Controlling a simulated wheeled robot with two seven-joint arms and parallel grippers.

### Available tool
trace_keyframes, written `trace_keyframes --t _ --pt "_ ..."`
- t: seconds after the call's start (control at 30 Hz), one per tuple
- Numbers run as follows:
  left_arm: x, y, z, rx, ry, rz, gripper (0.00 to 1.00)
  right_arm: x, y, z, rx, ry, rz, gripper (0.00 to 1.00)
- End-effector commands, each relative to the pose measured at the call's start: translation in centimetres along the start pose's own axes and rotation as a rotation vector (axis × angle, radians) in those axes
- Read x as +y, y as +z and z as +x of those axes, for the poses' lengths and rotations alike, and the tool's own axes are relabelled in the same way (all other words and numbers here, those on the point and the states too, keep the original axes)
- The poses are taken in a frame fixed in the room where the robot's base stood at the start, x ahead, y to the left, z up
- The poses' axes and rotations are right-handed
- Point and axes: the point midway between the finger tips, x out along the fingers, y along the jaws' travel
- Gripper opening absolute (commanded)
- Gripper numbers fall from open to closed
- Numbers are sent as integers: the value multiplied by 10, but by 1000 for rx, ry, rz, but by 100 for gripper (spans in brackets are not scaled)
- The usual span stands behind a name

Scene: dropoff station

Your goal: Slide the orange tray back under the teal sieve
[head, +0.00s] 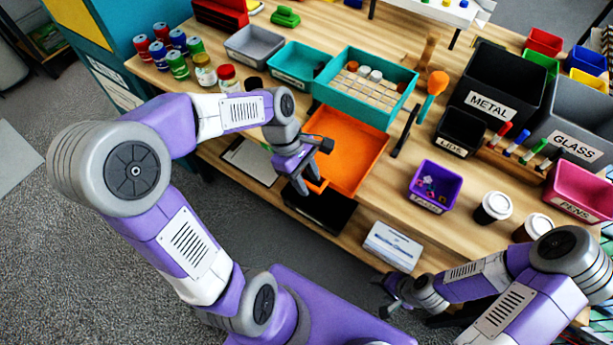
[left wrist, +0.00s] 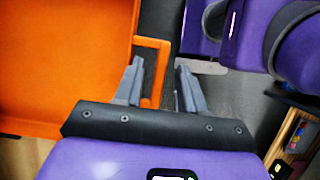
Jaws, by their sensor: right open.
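The orange tray (head: 352,140) sticks out toward me from beneath the teal sieve (head: 326,92), its open floor bare. The sieve has a mesh bottom with several small round lids on it. The tray's looped orange handle (head: 316,184) is on its near side. My left gripper (head: 311,172) is at this handle with its jaws apart. In the left wrist view the handle (left wrist: 163,62) reaches between the two open fingers (left wrist: 160,82); contact is not clear. My right gripper (head: 392,300) is open and empty, low by the table's front edge.
A black tray (head: 320,208) lies under the left gripper, at the front edge. A purple bin (head: 435,187), a dark lids bin (head: 461,131) and cups (head: 493,207) stand to the right. A teal bin (head: 297,66) is left of the sieve. Table beside the orange tray's right side is mostly clear.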

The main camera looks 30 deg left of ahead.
Motion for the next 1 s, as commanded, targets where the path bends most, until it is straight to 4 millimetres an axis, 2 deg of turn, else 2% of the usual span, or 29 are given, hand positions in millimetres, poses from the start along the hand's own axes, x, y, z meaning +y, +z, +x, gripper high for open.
trace_keyframes --t 0.33,0.7,0.83,1.0 --pt "0 0 -4 0 1 -1 43 -1 0 -2 0 0 0 64" --pt "0 1 -63 1 2 -1 43 -10 1 -26 0 0 0 64" --pt "0 0 -74 1 1 -1 43 -11 1 -30 0 0 0 64" --pt "0 0 -76 0 0 0 43 -11 1 -30 0 0 0 64"
